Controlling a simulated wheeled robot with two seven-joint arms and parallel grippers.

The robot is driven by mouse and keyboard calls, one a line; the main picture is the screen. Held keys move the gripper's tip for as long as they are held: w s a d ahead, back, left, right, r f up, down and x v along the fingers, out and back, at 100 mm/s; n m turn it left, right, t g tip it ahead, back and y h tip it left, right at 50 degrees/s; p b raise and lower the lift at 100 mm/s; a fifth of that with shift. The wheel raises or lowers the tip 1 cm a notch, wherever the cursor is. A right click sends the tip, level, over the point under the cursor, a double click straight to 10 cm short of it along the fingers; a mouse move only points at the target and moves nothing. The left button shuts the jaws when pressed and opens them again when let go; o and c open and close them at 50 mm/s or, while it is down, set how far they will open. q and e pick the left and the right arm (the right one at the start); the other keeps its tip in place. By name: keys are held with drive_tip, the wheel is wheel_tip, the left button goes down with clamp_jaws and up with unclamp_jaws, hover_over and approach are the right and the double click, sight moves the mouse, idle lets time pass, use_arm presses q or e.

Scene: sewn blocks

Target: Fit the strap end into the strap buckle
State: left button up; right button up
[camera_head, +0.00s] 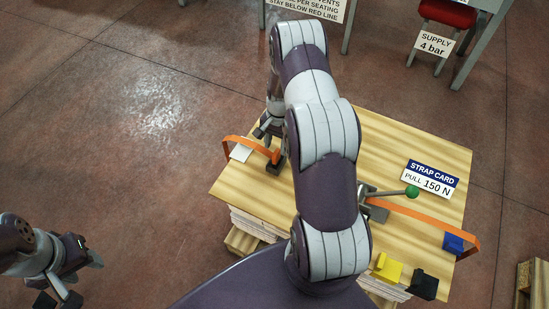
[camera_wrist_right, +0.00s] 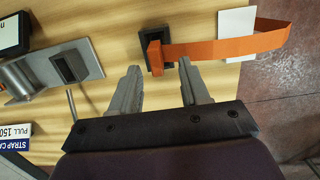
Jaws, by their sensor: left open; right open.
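The orange strap (camera_head: 243,142) ends in a thicker orange strap end (camera_head: 276,157) at a small black holder (camera_head: 272,169) on the left of the wooden table. In the right wrist view the strap end (camera_wrist_right: 155,57) stands at the holder. The metal strap buckle (camera_head: 376,213), with a lever and green knob, is right of my right arm and partly hidden; its dark opening (camera_wrist_right: 68,68) shows in the wrist view. My right gripper (camera_wrist_right: 159,66) is open, its fingertips on either side of the strap end, not shut on it. My left gripper (camera_head: 72,276) is open and empty, off the table.
A white card (camera_wrist_right: 237,32) lies under the strap. A strap card (camera_head: 431,178), a blue block (camera_head: 453,243), a yellow block (camera_head: 387,268) and a black block (camera_head: 423,285) are at the right and front. My right arm crosses the table's middle.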

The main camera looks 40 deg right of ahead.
sight(277, 152)
drive_tip(key=f, duration=0.4)
drive_tip(key=shift+s+a, duration=0.2)
drive_tip(key=shift+s, duration=0.2)
drive_tip(key=shift+f, duration=0.25)
drive_tip(key=shift+r, duration=0.1)
clamp_jaws()
